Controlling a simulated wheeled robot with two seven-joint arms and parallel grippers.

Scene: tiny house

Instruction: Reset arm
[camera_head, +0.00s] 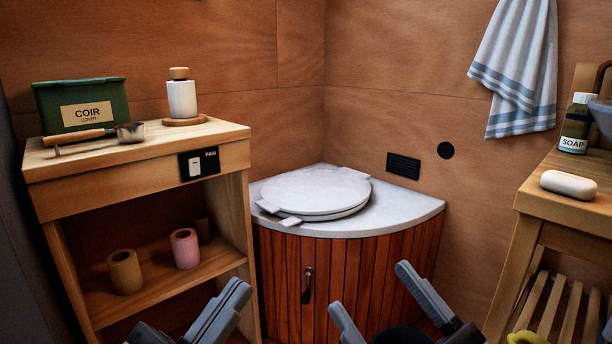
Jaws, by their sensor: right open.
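My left gripper (222,309) shows at the bottom edge, left of centre, in front of the wooden shelf unit. Its grey finger parts lie close together and the rest is cut off, so I cannot tell if it is open or shut. I see nothing held in it. My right gripper (385,298) is at the bottom, right of centre, in front of the corner toilet cabinet (345,275). Its two fingers are spread wide and nothing is between them. Both arms are mostly out of view below.
The shelf unit (150,160) on the left bears a green COIR box (85,104), a metal scoop (130,132) and a white bottle (182,98). A round lid (316,190) lies on the cabinet. A wooden stand (560,207) with soap (568,184) is at right.

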